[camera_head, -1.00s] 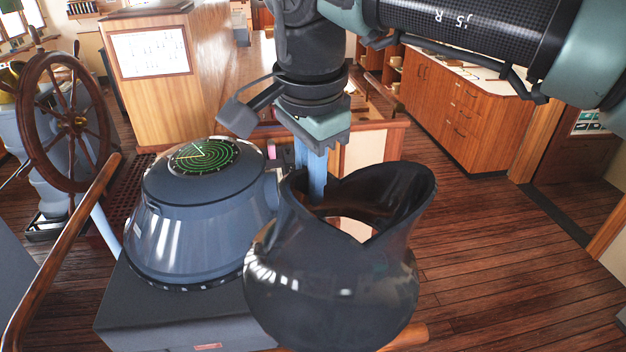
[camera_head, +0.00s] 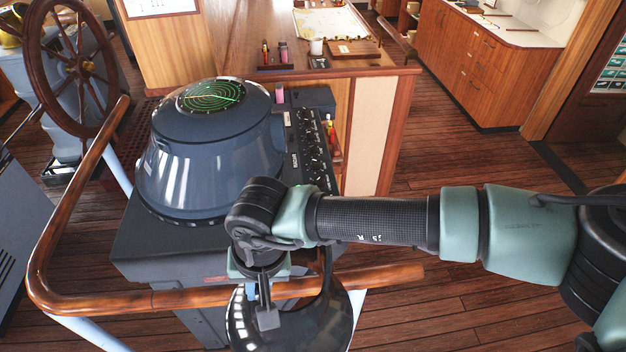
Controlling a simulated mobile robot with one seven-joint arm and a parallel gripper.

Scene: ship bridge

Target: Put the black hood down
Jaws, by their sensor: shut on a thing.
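The black hood (camera_head: 335,318) is glossy and rounded. It hangs at the bottom of the view, in front of the wooden handrail and low beside the radar console. My gripper (camera_head: 258,295) points down at its left part and is shut on it.
The radar console (camera_head: 205,165) with its green round screen stands behind a curved wooden handrail (camera_head: 150,300). A ship's wheel (camera_head: 72,65) is at the left. A wooden chart table (camera_head: 375,130) stands behind. Open plank floor (camera_head: 470,165) lies to the right.

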